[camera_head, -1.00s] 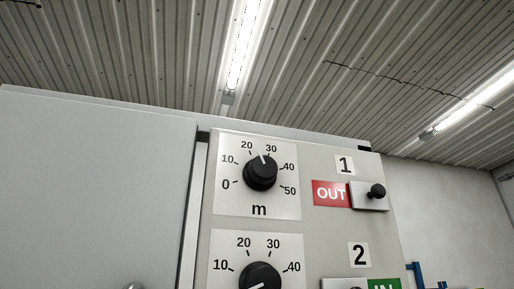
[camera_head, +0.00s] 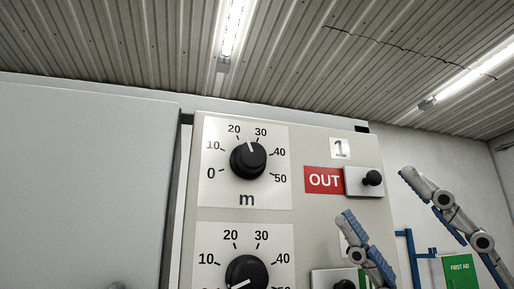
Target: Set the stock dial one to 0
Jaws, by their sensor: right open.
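Stock dial one (camera_head: 248,160) is a round black knob on a white scale plate (camera_head: 215,190) marked 0 to 50 m, at the top of the panel. Its white pointer line points nearly straight up, between 20 and 30. My right gripper (camera_head: 375,192) is in the lower right of the view. Its two grey fingers with blue pads are spread wide and empty. It is right of the dial, apart from it, and its left finger covers part of the number 2 label. My left gripper is not in view.
A second dial (camera_head: 246,272) sits below, cut off by the frame, its pointer towards lower left. A red OUT label (camera_head: 324,180) and a black knob switch (camera_head: 371,178) are right of dial one. A green first aid box (camera_head: 460,270) is at the far right. A flat grey panel (camera_head: 80,190) stands left.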

